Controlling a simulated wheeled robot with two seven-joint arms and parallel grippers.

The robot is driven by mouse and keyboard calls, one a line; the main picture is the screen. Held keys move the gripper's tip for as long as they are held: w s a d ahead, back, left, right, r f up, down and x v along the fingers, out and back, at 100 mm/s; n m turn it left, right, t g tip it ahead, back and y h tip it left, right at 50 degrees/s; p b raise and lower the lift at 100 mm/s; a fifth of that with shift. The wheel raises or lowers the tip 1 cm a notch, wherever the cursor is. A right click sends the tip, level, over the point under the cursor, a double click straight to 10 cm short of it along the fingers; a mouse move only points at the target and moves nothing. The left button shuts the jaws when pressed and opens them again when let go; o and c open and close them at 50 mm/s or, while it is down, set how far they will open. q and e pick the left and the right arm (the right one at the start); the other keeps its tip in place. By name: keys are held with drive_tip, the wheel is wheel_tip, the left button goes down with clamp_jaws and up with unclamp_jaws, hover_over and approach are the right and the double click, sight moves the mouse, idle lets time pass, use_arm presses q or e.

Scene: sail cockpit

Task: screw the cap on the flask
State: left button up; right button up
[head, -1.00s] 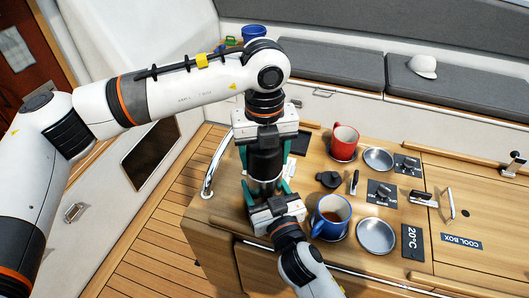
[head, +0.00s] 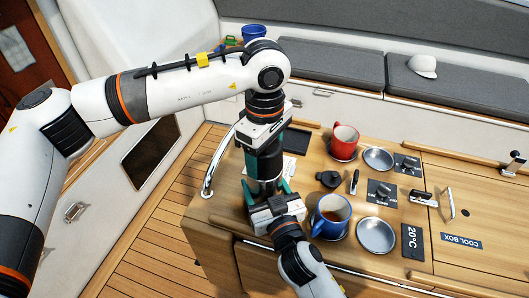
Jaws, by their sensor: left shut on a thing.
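The dark flask (head: 265,168) stands upright near the table's left end, between my two grippers. My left gripper (head: 264,160) points straight down over its top; a teal finger covers the upper part from this side. It is shut on what seems to be the cap, which its fingers hide. My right gripper (head: 268,190) reaches in from the front, low down, with a teal finger on each side of the flask's lower body, and appears shut on it. The flask's base is hidden behind this gripper.
A blue mug (head: 328,230) with a dark drink stands close right of my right gripper. A small black lid-like thing (head: 328,179), a red mug (head: 343,150) and metal bowls (head: 375,236) are further right. A steel rail (head: 213,165) stands at the left edge.

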use_arm(q)
drive_tip(key=m, duration=0.4)
drive_tip(key=shift+w+m, duration=0.1)
drive_tip(key=shift+m, duration=0.3)
drive_tip(key=m, duration=0.5)
drive_tip(key=o, duration=1.2)
drive_tip(key=shift+c, duration=0.2)
wheel_tip(320, 180, up, 12)
drive_tip(key=shift+r, duration=0.1)
use_arm(e)
drive_tip(key=o, duration=2)
drive_tip(key=shift+c, duration=0.2)
